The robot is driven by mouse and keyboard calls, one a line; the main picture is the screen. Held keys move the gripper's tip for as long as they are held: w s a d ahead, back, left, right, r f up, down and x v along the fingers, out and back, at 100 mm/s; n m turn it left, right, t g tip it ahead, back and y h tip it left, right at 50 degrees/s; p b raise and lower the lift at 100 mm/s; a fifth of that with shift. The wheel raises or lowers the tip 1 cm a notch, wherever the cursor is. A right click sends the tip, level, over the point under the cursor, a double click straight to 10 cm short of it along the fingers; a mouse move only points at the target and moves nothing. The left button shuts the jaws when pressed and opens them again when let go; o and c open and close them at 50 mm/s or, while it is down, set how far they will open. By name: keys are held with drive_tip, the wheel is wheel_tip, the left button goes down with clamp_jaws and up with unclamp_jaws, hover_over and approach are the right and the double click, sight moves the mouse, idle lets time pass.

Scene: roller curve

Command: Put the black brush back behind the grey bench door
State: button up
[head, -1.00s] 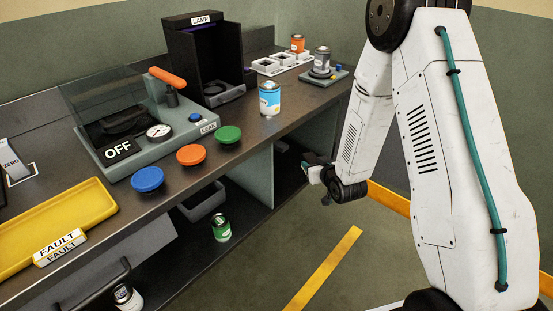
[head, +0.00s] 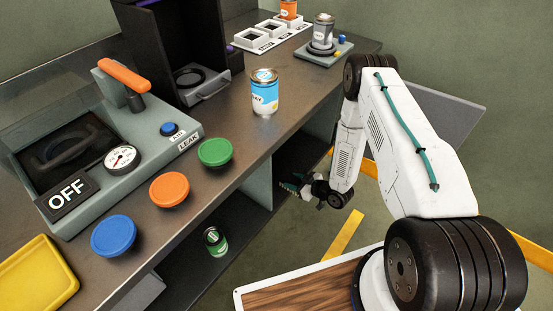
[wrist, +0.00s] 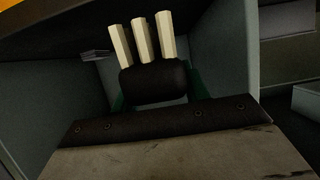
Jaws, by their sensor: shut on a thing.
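The black brush (wrist: 153,83) shows in the wrist view as a dark rounded body with three cream prongs pointing up and away. My gripper (wrist: 156,95) is shut on it, with green fingers showing at both sides. In the head view my gripper (head: 290,185) is at the mouth of the dark open bay under the bench's right end. The brush cannot be made out clearly there. A grey panel (head: 445,112), apparently the bench door, stands swung out to the right, partly behind my arm. Pale walls flank the brush in the wrist view.
A grey divider (head: 258,175) stands left of the bay. A green can (head: 215,241) sits on the lower shelf left of it. The bench top (head: 235,120) above carries a blue-and-white can (head: 264,93) and coloured buttons. Open floor (head: 300,235) lies in front of the bay.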

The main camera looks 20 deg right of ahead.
drive_tip(key=w, duration=0.8)
drive_tip(key=w+f, duration=0.1)
drive_tip(key=w, duration=0.3)
drive_tip(key=shift+a, duration=0.4)
drive_tip(key=shift+w+f, duration=0.15)
drive_tip(key=shift+f, duration=0.8)
drive_tip(key=shift+w+f, duration=0.15)
drive_tip(key=shift+f, duration=0.75)
drive_tip(key=shift+f, duration=0.1)
drive_tip(key=o, duration=1.1)
drive_tip(key=shift+r, duration=0.2)
drive_tip(key=v, duration=1.2)
